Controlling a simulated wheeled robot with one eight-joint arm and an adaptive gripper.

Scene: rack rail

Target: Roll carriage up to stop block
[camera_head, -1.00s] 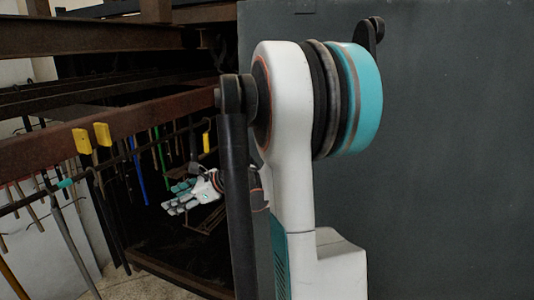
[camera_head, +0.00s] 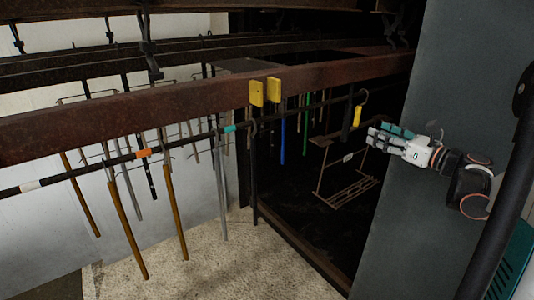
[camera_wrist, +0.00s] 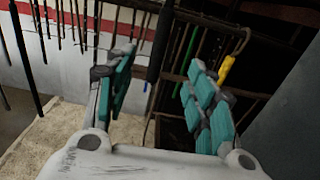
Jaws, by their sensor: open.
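A dark rail (camera_head: 105,163) with white, orange and teal bands runs along below a rusty beam. Two yellow plates (camera_head: 257,93) sit by the beam. A yellow-bodied piece (camera_head: 357,115) hangs from a hook near the rail's right end; it also shows right of my fingers in the wrist view (camera_wrist: 225,72). I cannot tell which of these is the carriage or the stop block. My gripper (camera_head: 378,134) is open, to the right of and slightly below the hanging yellow piece in the head view. In the wrist view my gripper (camera_wrist: 162,62) has nothing clasped between its teal pads.
Several rods and tools, such as a brown rod (camera_head: 126,230), hang along the rail. A wire frame (camera_head: 345,190) hangs in the dark bay. A grey panel (camera_head: 440,80) stands right, behind my arm. Pale floor (camera_head: 215,270) is open below.

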